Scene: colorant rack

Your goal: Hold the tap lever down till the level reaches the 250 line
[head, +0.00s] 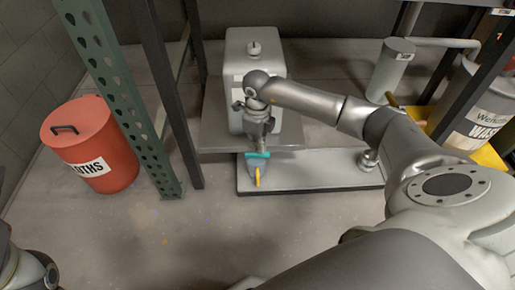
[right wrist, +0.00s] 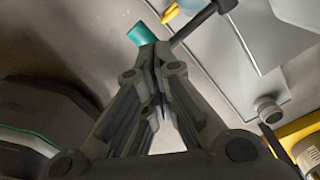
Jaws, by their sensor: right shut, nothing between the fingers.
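A pale grey tank (head: 240,62) with a knob on top stands at the back centre. The teal tap lever (head: 258,155) shows just below my right gripper (head: 262,138), which is shut and empty. In the right wrist view the teal lever (right wrist: 141,34) is right at the closed fingertips (right wrist: 155,50); I cannot tell whether they touch or how far it is pressed. A small yellow part (head: 257,178) shows below the lever, by a grey vessel that is mostly hidden. No level or 250 line can be read. My left gripper is out of view.
A grey tray (head: 310,178) lies under the tap area. A red cloths bin (head: 95,160) and a green perforated post (head: 125,100) stand left. A grey cylinder (head: 390,72) and a waste drum (head: 480,118) in a yellow tray stand right. The floor in front is clear.

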